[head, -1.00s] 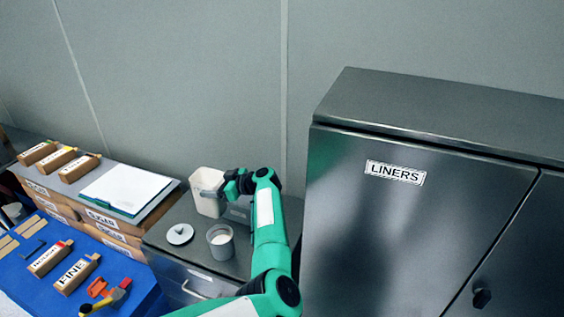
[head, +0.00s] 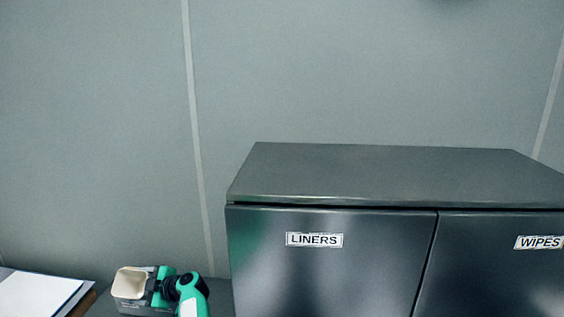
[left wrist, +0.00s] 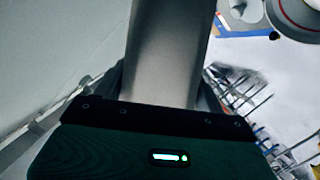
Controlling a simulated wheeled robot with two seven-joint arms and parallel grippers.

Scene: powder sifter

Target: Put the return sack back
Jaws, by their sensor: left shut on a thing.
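A pale, square-mouthed open-topped container (head: 131,281) is at the bottom left of the head view, upright beside the cabinet. My left gripper (head: 153,288), green and black, is at its right side and shut on it. A smooth grey surface (left wrist: 170,50) fills the middle of the left wrist view, directly in front of the gripper body; I cannot tell what it belongs to. The fingertips are hard to make out. No thing in view is labelled as a return sack. My right gripper is not in view.
A dark metal cabinet (head: 330,270) with doors labelled LINERS and WIPES stands to the right, close to my left arm. White paper (head: 38,294) lies at the lower left. A plain grey wall (head: 100,130) is behind.

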